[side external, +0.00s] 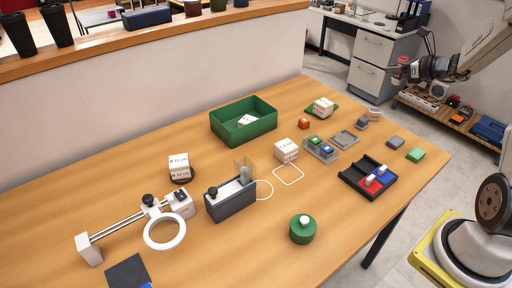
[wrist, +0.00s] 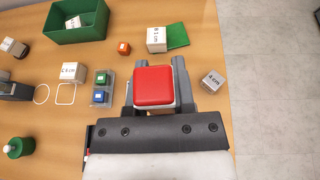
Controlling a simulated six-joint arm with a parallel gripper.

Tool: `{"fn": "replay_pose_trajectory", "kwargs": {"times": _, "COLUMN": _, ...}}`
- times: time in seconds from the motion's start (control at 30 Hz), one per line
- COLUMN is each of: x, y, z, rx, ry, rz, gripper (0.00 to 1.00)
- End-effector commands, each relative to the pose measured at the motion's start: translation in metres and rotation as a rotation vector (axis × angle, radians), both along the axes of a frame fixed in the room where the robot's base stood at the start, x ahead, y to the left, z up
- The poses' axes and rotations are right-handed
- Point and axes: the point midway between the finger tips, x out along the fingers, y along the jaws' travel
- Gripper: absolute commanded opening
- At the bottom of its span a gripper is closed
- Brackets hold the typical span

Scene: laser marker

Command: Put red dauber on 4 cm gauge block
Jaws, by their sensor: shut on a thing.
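My gripper (wrist: 154,90) is shut on a square, red-topped block with a white lower edge, which I take for the red dauber (wrist: 154,85). In the side external view, my gripper (side external: 398,73) is at the upper right, with the red dauber (side external: 404,60) small at its fingers. It is held up, apart from the table. The 4 cm gauge block (wrist: 213,80) is a small greyish cube labelled "4 cm", right of my gripper in the wrist view. In the side external view it seems to be the block (side external: 375,114) near the table's right edge, its top bare.
A clear tray (side external: 330,157) holds green and blue blocks. A black tray (side external: 350,181) holds red and blue pieces with white knobs. A green bin (side external: 228,128) and an orange cube (side external: 303,123) lie farther back.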

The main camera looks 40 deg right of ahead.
Motion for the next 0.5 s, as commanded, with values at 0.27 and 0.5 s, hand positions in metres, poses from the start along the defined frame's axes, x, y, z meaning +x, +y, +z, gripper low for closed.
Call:
{"fn": "replay_pose_trajectory", "kwargs": {"times": 0.27, "x": -0.02, "y": -0.03, "z": -0.017, "rx": 0.006, "ry": 0.002, "rz": -0.064, "gripper": 0.0}}
{"fn": "replay_pose_trajectory", "kwargs": {"times": 0.5, "x": -0.02, "y": -0.029, "z": -0.044, "rx": 0.003, "ry": 0.002, "rz": -0.063, "gripper": 0.0}}
